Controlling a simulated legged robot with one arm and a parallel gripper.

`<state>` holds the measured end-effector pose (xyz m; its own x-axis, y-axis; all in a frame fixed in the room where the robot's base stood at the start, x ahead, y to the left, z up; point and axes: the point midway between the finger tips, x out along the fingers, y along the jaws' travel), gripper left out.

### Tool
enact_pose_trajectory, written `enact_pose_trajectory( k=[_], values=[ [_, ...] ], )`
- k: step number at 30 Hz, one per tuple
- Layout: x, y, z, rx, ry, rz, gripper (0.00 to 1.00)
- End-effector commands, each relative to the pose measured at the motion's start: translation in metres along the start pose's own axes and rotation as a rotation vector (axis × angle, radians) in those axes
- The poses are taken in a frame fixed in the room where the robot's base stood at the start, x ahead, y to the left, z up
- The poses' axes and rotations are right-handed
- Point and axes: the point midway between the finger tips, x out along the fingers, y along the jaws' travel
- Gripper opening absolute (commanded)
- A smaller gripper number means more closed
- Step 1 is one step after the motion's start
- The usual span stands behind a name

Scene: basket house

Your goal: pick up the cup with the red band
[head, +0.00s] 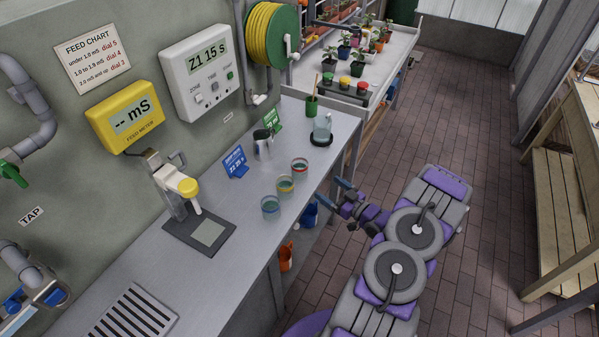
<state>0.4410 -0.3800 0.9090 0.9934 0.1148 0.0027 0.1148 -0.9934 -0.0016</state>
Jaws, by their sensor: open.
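The cup with the red band (299,168) stands upright on the grey bench (246,219), the farthest of three clear cups in a row. The cup with the blue band (270,206) is the nearest. My gripper (338,195) is open and empty, off the bench's right edge, to the right of and apart from the red-banded cup. My arm reaches to it from the lower right.
A blue sign (235,163), a green sign (272,122) and a metal canister (263,145) stand behind the cups. A bottle (322,129) on a black base is beyond them. A dispenser (178,190) stands left. The brick floor (460,140) at right is clear.

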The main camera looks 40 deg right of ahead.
Motion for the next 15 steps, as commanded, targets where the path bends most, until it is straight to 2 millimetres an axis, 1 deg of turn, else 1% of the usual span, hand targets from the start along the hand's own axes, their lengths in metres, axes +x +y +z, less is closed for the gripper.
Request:
enact_pose_trajectory(
  k=[1,3,12,15],
  values=[
    [0.01,-0.001,0.001,-0.002,0.0,-0.004,0.93],
    [0.022,-0.001,0.001,-0.003,-0.001,-0.005,0.93],
    [0.072,-0.005,0.0,-0.008,-0.003,-0.004,0.93],
    [0.085,-0.004,0.0,-0.008,-0.003,-0.003,0.93]
  ],
)
